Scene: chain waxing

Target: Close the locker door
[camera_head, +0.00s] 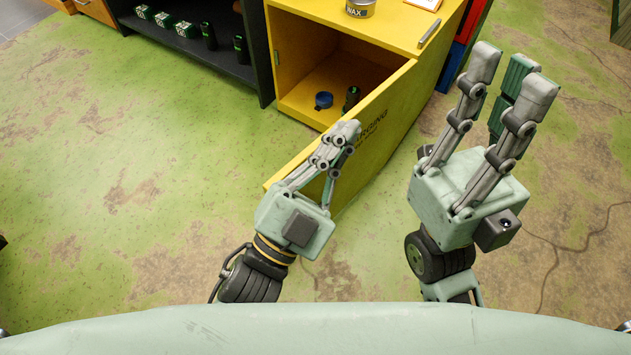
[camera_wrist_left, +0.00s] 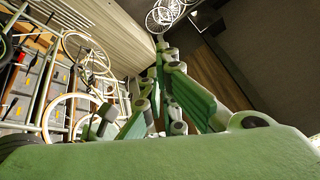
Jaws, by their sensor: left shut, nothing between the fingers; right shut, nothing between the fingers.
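The yellow locker (camera_head: 284,57) stands at the top middle of the head view with its front open. Its yellow door (camera_head: 397,110), with dark lettering on the outer face, stands ajar, hinged at the right and swung out toward me. My left gripper (camera_head: 347,134) is shut and empty. It overlaps the outer face of the door in the head view; I cannot tell whether it touches. In the left wrist view its fingers (camera_wrist_left: 165,65) are together. My right gripper (camera_head: 513,82) is right of the door, pointing up, shut and empty, apart from the door.
Inside the locker are a blue-capped item (camera_head: 323,100) and a dark bottle (camera_head: 351,98). A wax tin (camera_head: 360,8) and a grey tool (camera_head: 430,33) lie on top. A dark shelf (camera_head: 255,50) stands left. The green floor (camera_head: 130,190) is clear on the left.

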